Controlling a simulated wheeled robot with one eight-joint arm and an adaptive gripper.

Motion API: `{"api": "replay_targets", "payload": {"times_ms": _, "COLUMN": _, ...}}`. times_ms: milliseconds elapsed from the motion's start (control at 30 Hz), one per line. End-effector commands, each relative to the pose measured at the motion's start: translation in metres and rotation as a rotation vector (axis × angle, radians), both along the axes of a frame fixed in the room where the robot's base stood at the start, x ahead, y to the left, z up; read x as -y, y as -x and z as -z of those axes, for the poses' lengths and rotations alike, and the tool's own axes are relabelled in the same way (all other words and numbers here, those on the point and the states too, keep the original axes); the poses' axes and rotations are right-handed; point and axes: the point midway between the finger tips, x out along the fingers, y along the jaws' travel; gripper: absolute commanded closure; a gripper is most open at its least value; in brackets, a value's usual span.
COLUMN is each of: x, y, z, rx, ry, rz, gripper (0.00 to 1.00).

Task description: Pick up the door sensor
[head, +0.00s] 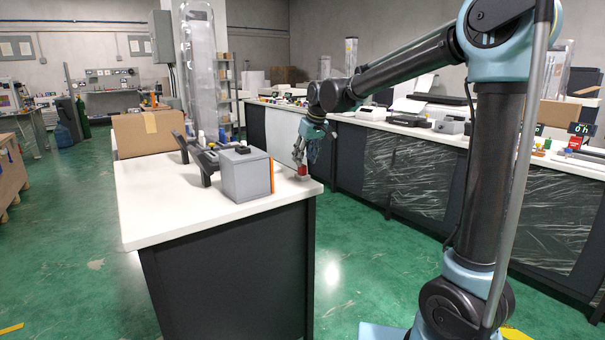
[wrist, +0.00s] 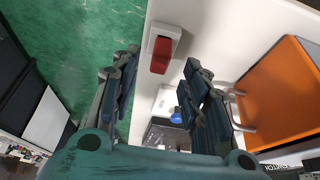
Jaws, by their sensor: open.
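A small red and white block, which looks like the door sensor, lies near the edge of the white table top (head: 145,210). In the wrist view the block (wrist: 161,52) sits beyond and between my fingertips, close to the table edge beside the green floor. In the head view the block (head: 303,171) shows as a small red spot right by the fingers. My gripper (head: 299,160) is over the table's right end. In the wrist view my gripper (wrist: 163,64) is open, with its fingers apart and nothing held. I cannot tell whether a finger touches the block.
A grey box with an orange side (head: 245,175) stands just left of my gripper; its orange face (wrist: 278,95) is at the right of the wrist view. A cardboard box (head: 148,133) and a clear cylinder (head: 200,75) stand farther back. A long cluttered counter (head: 410,170) runs behind.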

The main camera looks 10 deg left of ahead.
Motion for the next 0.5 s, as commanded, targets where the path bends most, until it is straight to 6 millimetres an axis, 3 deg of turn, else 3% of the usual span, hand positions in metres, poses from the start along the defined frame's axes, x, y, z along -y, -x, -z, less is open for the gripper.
{"api": "replay_targets", "payload": {"times_ms": 300, "x": -0.009, "y": -0.009, "z": 0.037, "rx": 0.000, "ry": 0.000, "rz": 0.000, "gripper": 0.58}}
{"api": "replay_targets", "payload": {"times_ms": 500, "x": -0.010, "y": -0.010, "z": 0.041, "rx": 0.000, "ry": 0.000, "rz": 0.000, "gripper": 0.58}}
